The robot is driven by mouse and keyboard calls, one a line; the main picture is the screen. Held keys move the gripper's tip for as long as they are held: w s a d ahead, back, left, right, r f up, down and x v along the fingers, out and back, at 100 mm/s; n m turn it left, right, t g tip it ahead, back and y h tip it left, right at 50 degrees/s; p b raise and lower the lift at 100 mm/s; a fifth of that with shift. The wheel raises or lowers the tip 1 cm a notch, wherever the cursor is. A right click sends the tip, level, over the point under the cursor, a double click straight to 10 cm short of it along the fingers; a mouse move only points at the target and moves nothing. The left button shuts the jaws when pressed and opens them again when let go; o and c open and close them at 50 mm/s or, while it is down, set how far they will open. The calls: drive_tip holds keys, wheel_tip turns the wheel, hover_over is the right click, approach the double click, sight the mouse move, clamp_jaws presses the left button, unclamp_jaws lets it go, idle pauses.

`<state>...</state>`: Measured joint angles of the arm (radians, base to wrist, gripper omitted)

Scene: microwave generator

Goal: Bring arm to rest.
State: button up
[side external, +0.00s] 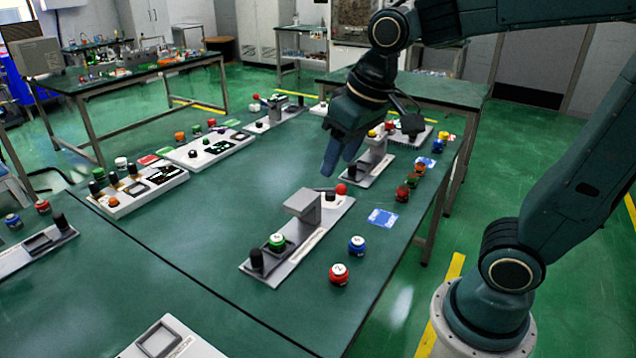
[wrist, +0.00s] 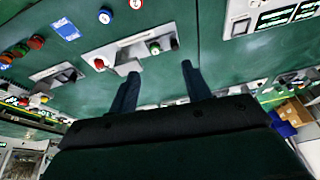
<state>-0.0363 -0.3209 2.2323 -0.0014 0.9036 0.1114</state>
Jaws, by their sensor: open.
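My gripper (side external: 340,155) hangs above the green table (side external: 200,260) in the side view, between the nearer and farther grey fixtures. In the wrist view its two fingers (wrist: 160,85) are spread apart with nothing between them. The nearer grey fixture (side external: 304,205) stands on the table below and in front of the gripper, with a green-ringed knob (side external: 277,242) at its near end. It also shows in the wrist view (wrist: 120,50). My gripper is apart from it.
A blue knob (side external: 357,244) and a red knob (side external: 339,273) sit loose beside the nearer fixture, with a blue card (side external: 383,218) behind them. Another grey fixture (side external: 374,160) stands beyond the gripper. White control panels (side external: 138,189) line the left.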

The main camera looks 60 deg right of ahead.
drive_tip(key=s+d+t, duration=0.1)
drive_tip(key=s, duration=0.9)
drive_tip(key=shift+s+f+n+t, duration=0.15)
drive_tip(key=shift+f+n+t, duration=0.15)
drive_tip(key=shift+n+t, duration=0.1)
